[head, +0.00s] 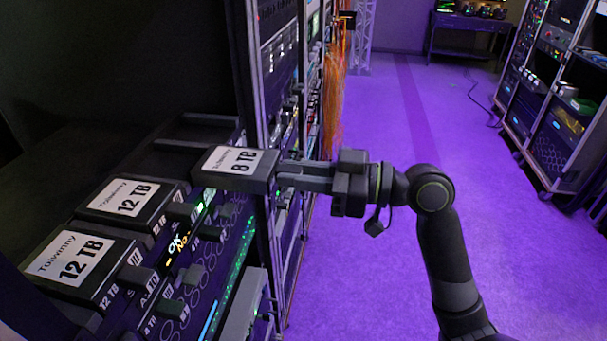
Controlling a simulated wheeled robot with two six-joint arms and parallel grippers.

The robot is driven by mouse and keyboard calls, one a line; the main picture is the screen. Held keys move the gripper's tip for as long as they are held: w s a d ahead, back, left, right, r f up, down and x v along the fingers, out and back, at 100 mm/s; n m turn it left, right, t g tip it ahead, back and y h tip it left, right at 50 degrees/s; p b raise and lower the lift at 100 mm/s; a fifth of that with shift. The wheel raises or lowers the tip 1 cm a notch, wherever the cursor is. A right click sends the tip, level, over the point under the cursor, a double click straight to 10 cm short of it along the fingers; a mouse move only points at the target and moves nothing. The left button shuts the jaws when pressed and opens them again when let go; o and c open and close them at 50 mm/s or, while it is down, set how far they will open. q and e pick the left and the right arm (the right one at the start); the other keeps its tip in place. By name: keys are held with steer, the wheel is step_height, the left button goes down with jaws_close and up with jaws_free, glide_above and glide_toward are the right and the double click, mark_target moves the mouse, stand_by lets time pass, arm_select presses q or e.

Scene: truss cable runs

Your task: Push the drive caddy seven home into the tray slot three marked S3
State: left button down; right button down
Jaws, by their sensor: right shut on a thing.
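A dark drive caddy with a white "8 TB" label (238,161) is at the far end of the tray (215,262), left of the rack. My right gripper (284,175) reaches in from the right and is shut on this caddy's right end. The caddy looks roughly level; I cannot tell whether it is partly in a slot or just above the tray. No S3 mark or caddy number is readable. My left gripper is not in view.
Two caddies labelled "12 TB" (131,198) (76,258) sit in the tray nearer to me. Dark rails (196,144) show behind the held caddy. A tall rack (275,85) with orange cables (335,95) stands close beyond it. The purple floor (385,220) is open at right.

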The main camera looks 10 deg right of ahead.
mark_target(267, 171)
steer(key=shift+w+a, duration=0.2)
steer(key=shift+a, duration=0.3)
steer(key=shift+w+a, duration=0.15)
steer(key=shift+a, duration=0.2)
steer(key=shift+b, duration=0.55)
steer(key=shift+w+a, duration=0.1)
steer(key=shift+a, duration=0.1)
steer(key=shift+b+x, duration=0.55)
steer(key=shift+x, duration=0.7)
stand_by(0.4)
steer(key=shift+a, duration=0.1)
